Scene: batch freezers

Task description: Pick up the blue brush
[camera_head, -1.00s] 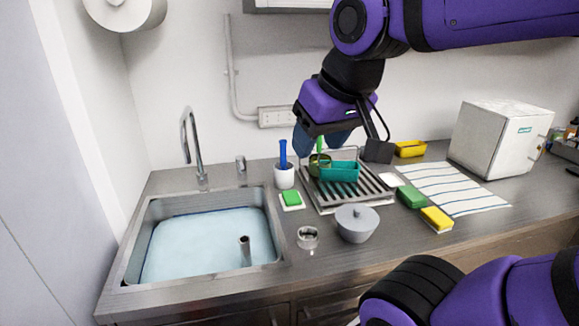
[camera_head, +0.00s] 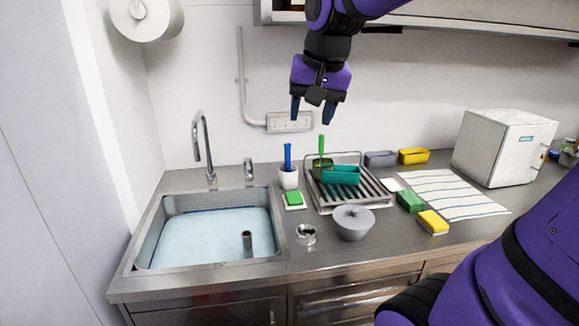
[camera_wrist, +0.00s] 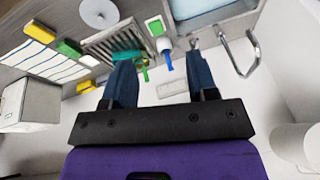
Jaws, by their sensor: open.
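The blue brush (camera_head: 287,157) stands upright in a white cup (camera_head: 288,178) on the counter, between the sink and the dish rack. Only its blue handle shows; its lower end is hidden in the cup. In the wrist view the blue brush (camera_wrist: 168,60) shows just beyond and between the fingertips, with the white cup (camera_wrist: 163,43) behind it. My gripper (camera_head: 312,115) is open and empty, pointing down, above and slightly right of the brush. Its two dark blue fingers also show in the wrist view (camera_wrist: 160,70).
A dish rack (camera_head: 350,195) holds a teal container (camera_head: 341,175) and a green-handled item (camera_head: 321,146). The sink (camera_head: 210,235) and faucet (camera_head: 202,145) lie left. A wall socket (camera_head: 290,122) is behind.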

